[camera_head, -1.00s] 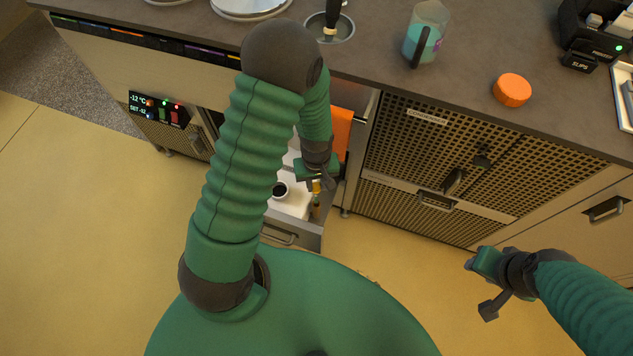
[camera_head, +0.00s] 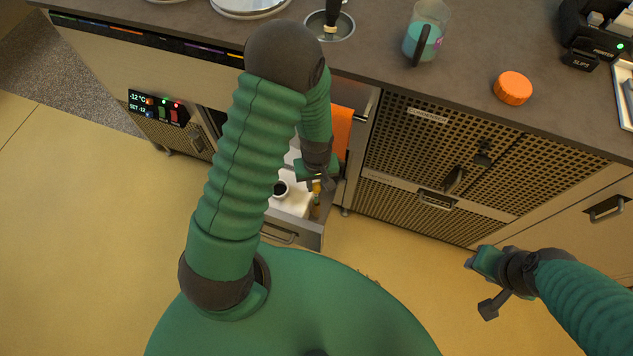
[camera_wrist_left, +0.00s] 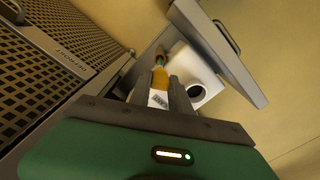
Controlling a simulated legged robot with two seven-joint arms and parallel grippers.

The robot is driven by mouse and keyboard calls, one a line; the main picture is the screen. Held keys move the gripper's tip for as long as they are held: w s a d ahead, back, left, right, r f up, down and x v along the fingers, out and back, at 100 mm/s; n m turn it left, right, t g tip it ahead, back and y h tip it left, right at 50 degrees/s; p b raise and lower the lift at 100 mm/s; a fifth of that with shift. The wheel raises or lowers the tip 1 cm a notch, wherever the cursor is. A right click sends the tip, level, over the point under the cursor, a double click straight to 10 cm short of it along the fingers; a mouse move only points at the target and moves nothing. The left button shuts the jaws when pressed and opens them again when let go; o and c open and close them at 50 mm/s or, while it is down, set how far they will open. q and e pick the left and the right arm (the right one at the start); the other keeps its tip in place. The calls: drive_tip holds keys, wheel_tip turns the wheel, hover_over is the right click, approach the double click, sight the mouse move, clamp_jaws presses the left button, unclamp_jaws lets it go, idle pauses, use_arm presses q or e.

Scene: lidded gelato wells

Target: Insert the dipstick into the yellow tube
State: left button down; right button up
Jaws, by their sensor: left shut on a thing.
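My left gripper (camera_head: 318,178) reaches down over the open drawer; its fingers also show in the left wrist view (camera_wrist_left: 166,97). It is shut on a slim yellow-orange piece with a white barcode label, which looks like the dipstick (camera_wrist_left: 159,82). Just beyond its far end is a darker amber and greenish upright piece, perhaps the yellow tube (camera_wrist_left: 161,54), inside the drawer by its side wall. I cannot tell whether the two touch or only line up. The dipstick's tip is not clear. My right gripper (camera_head: 484,287) hangs empty over the floor at right, its fingers apart.
The open drawer (camera_head: 292,236) holds a white container (camera_wrist_left: 190,69) with a round dark opening beside the tube. An orange cloth (camera_head: 341,130) hangs at the counter front. A jug (camera_head: 427,35) and an orange lid (camera_head: 513,88) stand on the counter. Perforated cabinet doors (camera_head: 420,140) lie right.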

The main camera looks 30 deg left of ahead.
sight(316, 198)
use_arm(q)
drive_tip(key=shift+f+b, duration=3.4)
drive_tip(key=shift+f, duration=1.7)
drive_tip(key=c, duration=1.1)
unclamp_jaws()
wheel_tip(316, 198, up, 5)
drive_tip(key=p, duration=0.5)
drive_tip(key=shift+r, duration=0.15)
